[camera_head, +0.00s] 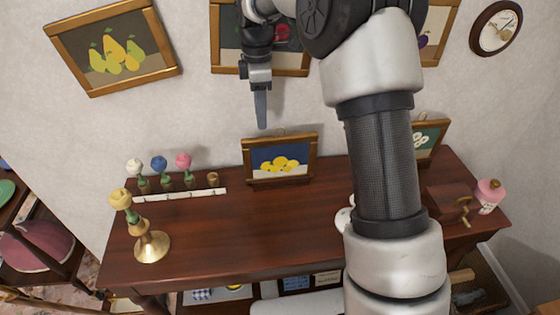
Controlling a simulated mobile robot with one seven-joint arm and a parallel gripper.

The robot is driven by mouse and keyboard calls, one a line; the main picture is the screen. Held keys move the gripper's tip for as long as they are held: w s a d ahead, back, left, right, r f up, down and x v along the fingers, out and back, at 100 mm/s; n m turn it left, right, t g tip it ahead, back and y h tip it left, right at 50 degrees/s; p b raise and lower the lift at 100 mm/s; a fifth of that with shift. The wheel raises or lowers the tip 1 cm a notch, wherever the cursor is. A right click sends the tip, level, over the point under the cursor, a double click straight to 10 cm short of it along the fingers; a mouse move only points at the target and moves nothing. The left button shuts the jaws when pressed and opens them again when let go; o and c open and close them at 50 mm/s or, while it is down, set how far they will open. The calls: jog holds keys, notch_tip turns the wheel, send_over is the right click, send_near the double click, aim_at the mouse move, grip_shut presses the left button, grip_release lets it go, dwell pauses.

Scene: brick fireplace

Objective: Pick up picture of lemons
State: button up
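The picture of lemons (281,165) has a wooden frame and shows yellow lemons on a blue ground. It stands upright, leaning slightly back, near the rear edge of the wooden table (230,235). My gripper (262,126) points down from the top of the view, above and a little to the left of the picture's top edge. It looks apart from the picture. Only one finger shape shows, seen edge-on, so its opening is hidden. I see nothing held in it.
Left on the table are a brass candlestick-like stand (150,240) and a white rack with rose-topped pieces (183,163). Right are a small framed picture (427,140), a wooden box with a crank (450,203) and a pink bottle (488,196). My arm covers the middle right.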

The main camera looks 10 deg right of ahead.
aim_at(264, 138)
notch_tip(264, 138, down, 4)
jog(key=shift+r, duration=0.15)
jog(key=shift+s+d+f+b, duration=0.1)
jog(key=shift+s+f+b, duration=0.1)
jog(key=shift+f, duration=1.15)
jog(key=shift+s+d+f+b, duration=0.1)
jog(key=shift+f+b, duration=0.05)
jog(key=shift+f, duration=1.15)
jog(key=shift+c, duration=0.3)
grip_shut()
